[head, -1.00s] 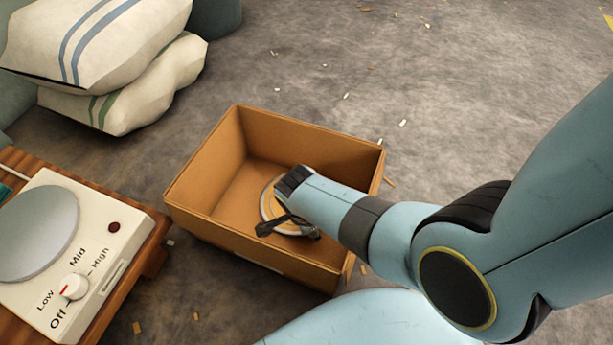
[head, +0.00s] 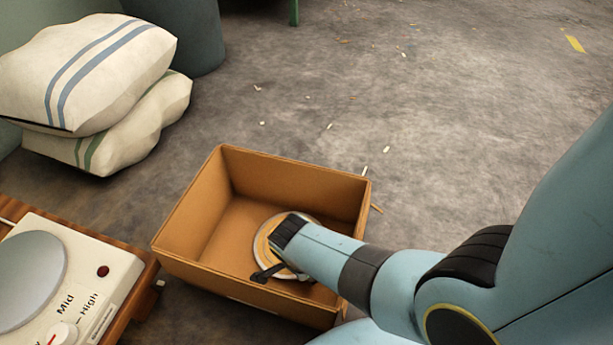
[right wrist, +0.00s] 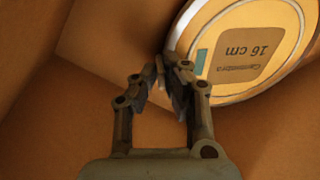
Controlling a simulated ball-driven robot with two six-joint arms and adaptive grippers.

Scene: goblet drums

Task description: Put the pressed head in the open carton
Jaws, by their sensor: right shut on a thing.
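The pressed head is a round disc (head: 262,243) with a pale tan face and light metal rim, inside the open carton (head: 295,178). In the right wrist view the disc (right wrist: 285,70) shows a brown label reading "16 cm" and a small teal patch. My right gripper (head: 266,273) reaches down into the carton from the right; in the right wrist view its fingers (right wrist: 170,75) are shut on the disc's near edge. Part of the disc is hidden behind my gripper. I cannot tell whether it touches the carton floor. My left gripper is not in view.
A wooden bench (head: 140,310) with a white hot-plate unit (head: 105,250) stands at lower left, close to the carton. Two stacked sacks (head: 120,60) lie at upper left. The concrete floor behind and right of the carton is open, with small scattered scraps.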

